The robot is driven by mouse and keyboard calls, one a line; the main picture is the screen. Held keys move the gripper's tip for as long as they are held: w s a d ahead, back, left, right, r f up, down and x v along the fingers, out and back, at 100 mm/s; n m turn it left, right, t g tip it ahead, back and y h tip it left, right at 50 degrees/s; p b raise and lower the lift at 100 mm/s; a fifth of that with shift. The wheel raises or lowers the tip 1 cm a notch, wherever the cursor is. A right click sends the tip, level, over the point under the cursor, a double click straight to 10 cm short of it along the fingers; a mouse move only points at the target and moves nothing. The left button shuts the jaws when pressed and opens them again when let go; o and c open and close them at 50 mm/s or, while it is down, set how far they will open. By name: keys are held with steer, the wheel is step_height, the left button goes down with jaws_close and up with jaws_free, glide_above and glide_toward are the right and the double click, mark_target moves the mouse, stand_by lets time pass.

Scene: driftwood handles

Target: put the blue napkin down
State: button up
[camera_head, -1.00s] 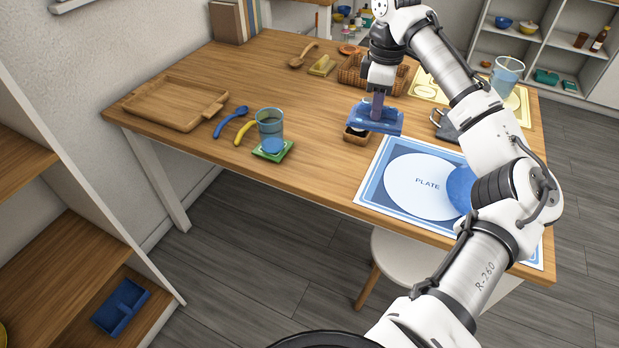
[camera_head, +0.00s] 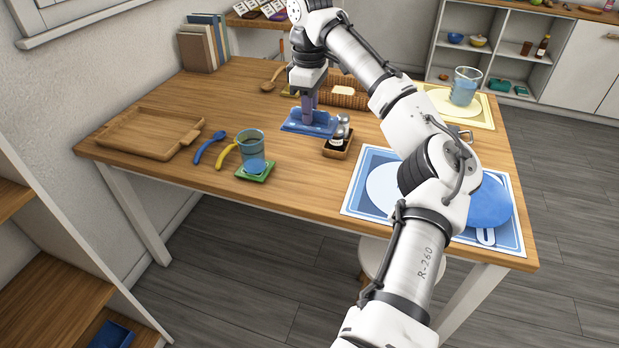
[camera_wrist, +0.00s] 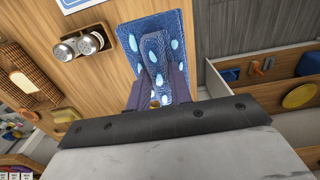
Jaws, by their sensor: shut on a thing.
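The blue napkin (camera_head: 322,127) has pale blue spots, which show clearly in the wrist view (camera_wrist: 178,40). In the head view it is at table height, left of the small wooden caddy. My gripper (camera_head: 309,112) points down over it and is shut on a raised fold of it. In the wrist view my fingers (camera_wrist: 158,92) pinch this fold. I cannot tell for certain whether the napkin's whole underside touches the wooden table (camera_head: 300,180).
The wooden caddy (camera_head: 338,152) with shakers stands just right of the napkin. A wicker basket (camera_head: 345,101) stands behind. A blue placemat (camera_head: 354,204) lies to the right, partly behind my arm.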

step_height(320, 180, down, 15)
steer(key=shift+r+p, duration=0.15)
steer(key=shift+p, duration=0.45)
steer(key=shift+f+p, duration=0.75)
steer(key=shift+f, duration=0.9)
steer(key=shift+f, duration=0.15)
steer(key=o, duration=0.9)
steer(key=shift+d+f+b, duration=0.1)
steer(key=shift+f+b, duration=0.15)
steer(key=shift+b, duration=0.65)
steer(key=r, duration=0.9)
steer(key=r+b, duration=0.1)
steer(key=r, duration=0.4)
steer(key=shift+w+a+r, duration=0.15)
steer(key=shift+a, duration=0.1)
